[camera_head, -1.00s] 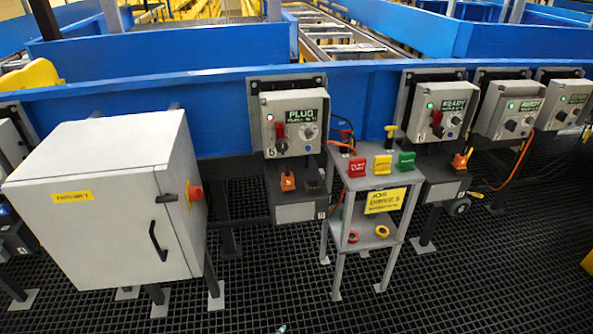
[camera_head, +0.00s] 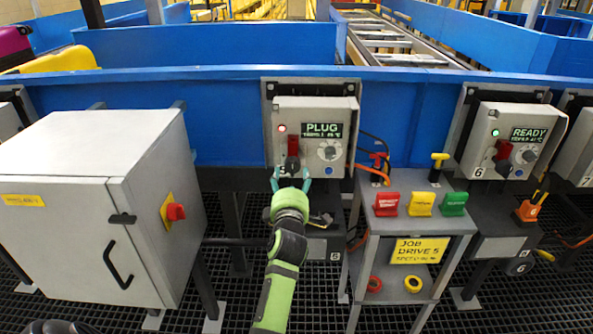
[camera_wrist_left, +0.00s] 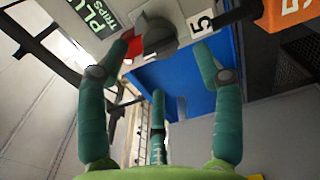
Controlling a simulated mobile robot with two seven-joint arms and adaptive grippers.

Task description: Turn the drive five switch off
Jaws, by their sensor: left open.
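The drive five box (camera_head: 312,112) is a grey panel on the blue conveyor side. It has a lit red lamp, a display reading PLUG, and a dial at right. Its switch (camera_head: 293,150) has a red part above a dark knob. In the left wrist view the switch (camera_wrist_left: 158,38) shows red and grey beside a "5" label. My left gripper (camera_head: 291,179) is open and empty just below the switch, teal fingers pointing up at it. In the wrist view the fingers spread to either side of the knob; whether one touches it I cannot tell. My right gripper is not in view.
A white cabinet (camera_head: 70,235) with a red knob stands at left. A grey stand (camera_head: 465,222) with red, yellow and green blocks and a "JOB DRIVE 5" sign (camera_head: 420,251) is at right. Drive six's box (camera_head: 515,145), reading READY, is further right. An orange cable hangs between.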

